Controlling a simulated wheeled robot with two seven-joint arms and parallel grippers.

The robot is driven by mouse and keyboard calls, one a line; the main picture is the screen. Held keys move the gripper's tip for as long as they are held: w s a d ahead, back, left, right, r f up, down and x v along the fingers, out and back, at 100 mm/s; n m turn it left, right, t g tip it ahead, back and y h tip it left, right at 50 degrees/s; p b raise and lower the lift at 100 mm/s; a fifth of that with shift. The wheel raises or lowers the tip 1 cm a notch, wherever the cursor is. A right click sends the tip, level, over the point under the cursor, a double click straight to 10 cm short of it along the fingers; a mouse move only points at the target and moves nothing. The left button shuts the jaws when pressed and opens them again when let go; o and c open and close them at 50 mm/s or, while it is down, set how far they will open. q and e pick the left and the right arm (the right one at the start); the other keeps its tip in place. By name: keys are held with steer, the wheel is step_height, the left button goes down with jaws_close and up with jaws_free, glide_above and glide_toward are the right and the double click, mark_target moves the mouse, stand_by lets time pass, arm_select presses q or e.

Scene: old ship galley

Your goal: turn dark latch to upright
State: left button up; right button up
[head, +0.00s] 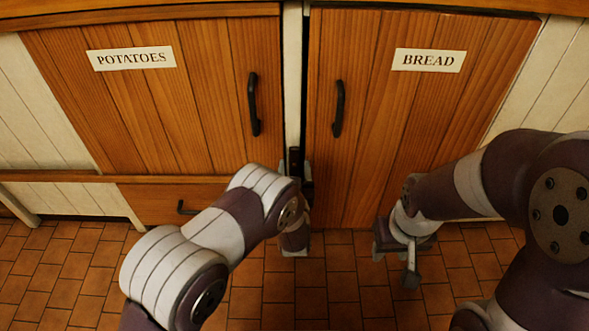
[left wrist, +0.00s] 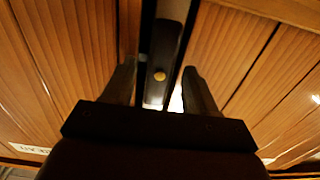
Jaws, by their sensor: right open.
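The dark latch (head: 294,158) sits low in the gap between the two wooden doors, mostly hidden by my left wrist in the head view. The fingers are apart, one on each side of the bar, with some space visible. In the head view my left gripper (head: 304,180) is at the door gap, largely covered by its wrist. My right gripper (head: 397,262) is open and empty, low in front of the bread door.
The potatoes door (head: 190,110) and bread door (head: 385,130) are closed, each with a dark handle (head: 253,104) (head: 338,108) beside the gap. A drawer (head: 155,205) is under the potatoes door. The tiled floor (head: 60,270) is clear.

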arm_select(q)
steer(key=s+p, duration=0.5)
steer(key=s, duration=0.7)
steer(key=shift+s, duration=0.35)
